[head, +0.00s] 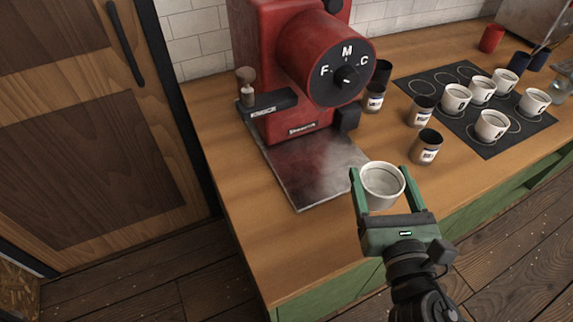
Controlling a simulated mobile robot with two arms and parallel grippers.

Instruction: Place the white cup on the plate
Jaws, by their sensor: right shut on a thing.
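A white cup (382,190) is between the fingers of my right gripper (379,178), near the front edge of the counter. The gripper is shut on the cup, which is roughly upright with its open top facing me. Whether the cup touches the counter is hard to tell. The metal plate (312,172) lies flat at the base of the red grinder, to the left of the cup. Its front part is bare. My left gripper is not in view.
The red grinder (283,65) stands at the back of the plate. Several dark canisters (426,147) stand right of it. A black mat (478,137) farther right holds several white cups (491,125). The wooden counter (245,205) is clear left of the plate.

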